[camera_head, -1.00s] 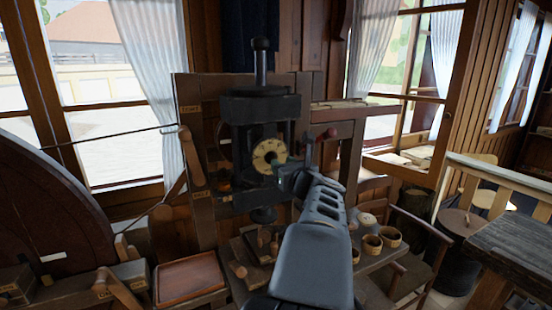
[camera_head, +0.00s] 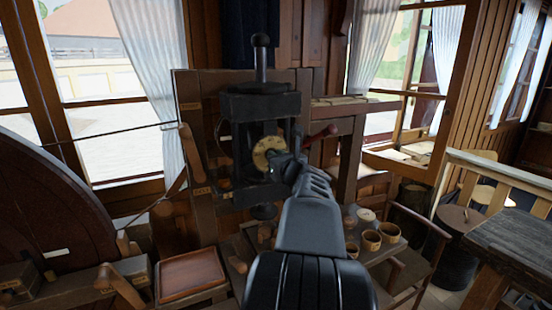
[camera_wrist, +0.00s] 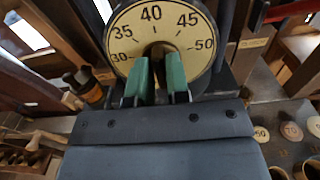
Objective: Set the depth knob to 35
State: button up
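The depth dial (camera_wrist: 125,32) is a round cream plate with black numbers 30, 35, 40, 45 and 50; 40 stands near the top. It also shows on the dark press in the head view (camera_head: 259,153). The knob (camera_wrist: 161,48) is a dark piece at the dial's middle, mostly hidden by my fingers. My gripper (camera_wrist: 159,72) has its two green fingers apart in front of the dial, one on each side of the knob. I cannot tell whether they touch it. A pointer or the present setting cannot be made out. In the head view my gripper (camera_head: 276,164) covers the dial's lower right.
The dark press frame (camera_head: 262,104) surrounds the dial. A red-tipped lever (camera_head: 325,132) juts out just right of my wrist. Wooden cups (camera_head: 371,240) stand on the bench at right. A wooden tray (camera_head: 190,272) lies at lower left, near a big dark wheel (camera_head: 45,205).

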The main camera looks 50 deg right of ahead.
grip_shut()
jog(key=shift+f+b, duration=0.15)
jog(key=shift+b, duration=0.15)
jog(key=shift+a+n+b, duration=0.15)
jog(key=shift+n+b, duration=3.65)
jog(key=shift+b, duration=0.85)
